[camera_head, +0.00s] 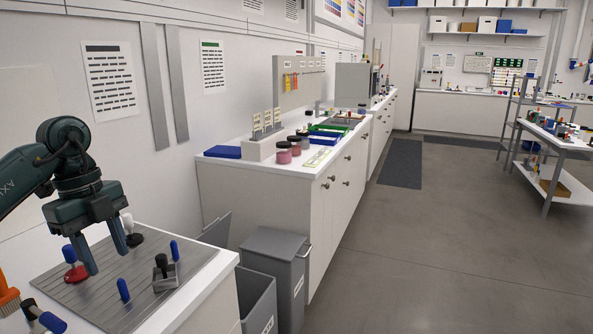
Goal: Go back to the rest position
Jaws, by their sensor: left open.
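My left gripper (108,262) hangs over the grey ribbed mat (105,308) on the near white bench at the lower left. Its two fingers point down and are apart, with nothing seen between them. A blue-handled piece with a red round base (75,272) is just left of the fingers. A white-handled piece with a dark base (128,224) is just right of them, partly hidden. I cannot tell whether the fingers touch either one. My right gripper is not in view.
A metal block with a black knob (165,273) and a blue peg (123,290) stand on the mat. Grey bins (275,262) stand beside the bench.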

